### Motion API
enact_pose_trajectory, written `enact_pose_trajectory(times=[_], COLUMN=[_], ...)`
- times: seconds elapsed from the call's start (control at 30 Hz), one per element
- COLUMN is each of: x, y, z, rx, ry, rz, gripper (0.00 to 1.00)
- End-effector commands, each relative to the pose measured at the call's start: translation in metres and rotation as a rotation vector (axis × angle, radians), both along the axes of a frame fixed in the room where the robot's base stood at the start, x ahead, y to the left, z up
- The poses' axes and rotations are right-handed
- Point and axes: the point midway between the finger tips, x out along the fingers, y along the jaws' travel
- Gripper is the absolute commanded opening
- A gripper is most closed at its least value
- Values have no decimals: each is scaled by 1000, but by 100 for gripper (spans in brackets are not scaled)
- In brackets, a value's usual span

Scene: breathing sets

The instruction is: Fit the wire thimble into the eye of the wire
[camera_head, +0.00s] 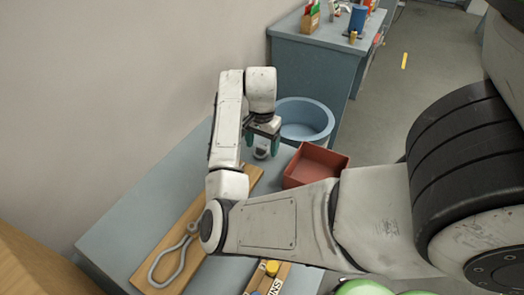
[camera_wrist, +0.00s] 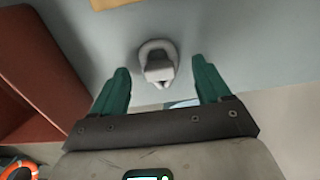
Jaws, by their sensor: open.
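A small light-grey rounded piece, seemingly the wire thimble (camera_wrist: 158,64), is on the blue-grey bench. It also shows in the head view (camera_head: 261,153), just below my gripper (camera_head: 264,137). In the wrist view, the two green fingers of my gripper (camera_wrist: 160,72) are apart, one on each side of the thimble, with gaps visible. The grey wire (camera_head: 168,266) lies on a wooden board (camera_head: 205,257) at the front left of the bench, forming a long open eye. My arm hides part of the board and the wire's far end.
A red open box (camera_head: 318,168) stands right of the thimble, close to my gripper. A blue round tub (camera_head: 303,116) is behind. A wall borders the left side. A small board with a yellow knob (camera_head: 272,267) is at the front.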

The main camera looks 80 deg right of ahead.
Motion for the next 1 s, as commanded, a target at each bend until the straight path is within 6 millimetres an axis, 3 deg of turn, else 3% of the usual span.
enact_pose_trajectory(times=[0.17, 0.8, 1.0], x=[0, 0, 0], y=[0, 0, 0], z=[0, 0, 0], rx=[0, 0, 0], ry=[0, -1, -1], rz=[0, 0, 0], gripper=[76, 15, 15])
